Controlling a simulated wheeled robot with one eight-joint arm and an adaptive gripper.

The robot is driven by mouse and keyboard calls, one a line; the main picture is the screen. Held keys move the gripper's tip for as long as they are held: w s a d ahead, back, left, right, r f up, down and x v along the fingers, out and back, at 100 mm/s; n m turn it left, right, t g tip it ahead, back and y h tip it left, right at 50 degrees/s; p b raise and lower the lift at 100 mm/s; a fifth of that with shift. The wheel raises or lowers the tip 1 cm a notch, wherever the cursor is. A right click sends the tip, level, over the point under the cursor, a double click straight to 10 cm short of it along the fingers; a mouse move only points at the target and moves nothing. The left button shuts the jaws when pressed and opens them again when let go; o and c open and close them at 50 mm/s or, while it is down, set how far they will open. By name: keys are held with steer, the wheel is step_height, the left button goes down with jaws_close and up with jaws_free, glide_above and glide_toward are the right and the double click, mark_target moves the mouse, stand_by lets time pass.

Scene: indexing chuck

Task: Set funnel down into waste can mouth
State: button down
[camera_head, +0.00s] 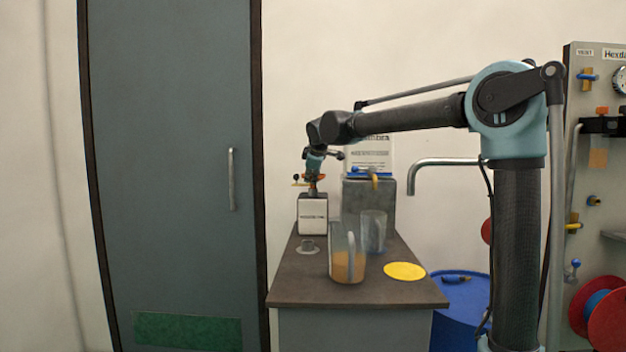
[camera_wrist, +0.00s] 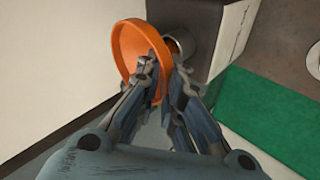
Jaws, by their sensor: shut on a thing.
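My gripper (camera_wrist: 166,80) is shut on the orange funnel (camera_wrist: 127,45) in the wrist view, with its fingers at the funnel's rim. The funnel is tilted to the camera, and its spout is mostly hidden. A round metal neck (camera_wrist: 207,42) on a dark-sided can shows just right of the funnel; the funnel and fingers partly cover its mouth. In the head view, my gripper (camera_head: 313,180) is directly above a white labelled can (camera_head: 312,215) at the bench's far left. The funnel is only a small orange patch there. I cannot tell whether funnel and neck touch.
A jug with amber contents (camera_head: 347,267) and a clear beaker (camera_head: 374,230) stand right of the can. A small grey piece (camera_head: 307,246) and a yellow disc (camera_head: 404,271) lie on the bench (camera_head: 310,290). A grey block (camera_head: 369,204) stands behind; a metal spout overhangs the right.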

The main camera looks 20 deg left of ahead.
steer(key=shift+f, duration=1.1)
steer(key=c, duration=1.7)
jaws_free()
steer(key=shift+o, duration=0.2)
steer(key=shift+s+r, duration=0.1)
